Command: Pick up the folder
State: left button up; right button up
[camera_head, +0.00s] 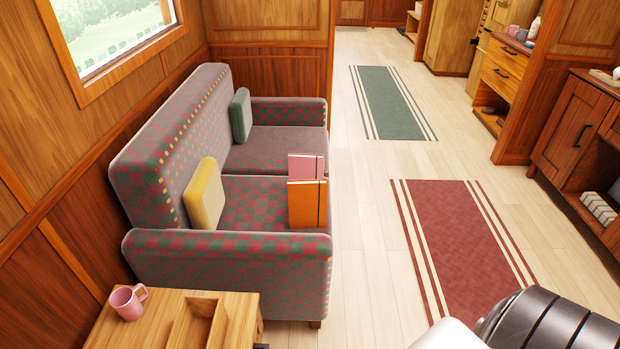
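An orange folder-like item (306,204) with a dark strap near its right edge stands upright on the near seat of the checked sofa (262,140), close to the seat's front edge. A similar pink item (305,166) stands just behind it, partly hidden by it. I cannot tell from their look which one is the folder. Neither of my grippers can be made out in view. Part of my own body, white and ribbed black, shows at the bottom right, well apart from the sofa.
A yellow cushion (205,194) and a green cushion (241,115) lean on the sofa back. A wooden table (242,318) with a pink mug (128,302) stands before the near armrest. A red rug (462,240) lies on the open floor right of the sofa. Cabinets (572,130) line the right.

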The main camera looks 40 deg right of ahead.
aim_at(301, 165)
jog(key=l+u, duration=0.15)
jog(key=l, duration=0.35)
jog(key=l+u, duration=0.1)
jog(key=l, duration=0.4)
jog(key=l+u, duration=0.15)
jog(key=l, duration=0.35)
jog(key=k+l+u, duration=0.1)
jog(key=l, duration=0.35)
jog(key=k+l+u, duration=0.15)
jog(key=l, duration=0.35)
jog(key=l+u, duration=0.15)
jog(key=l, duration=0.35)
jog(key=k, duration=0.05)
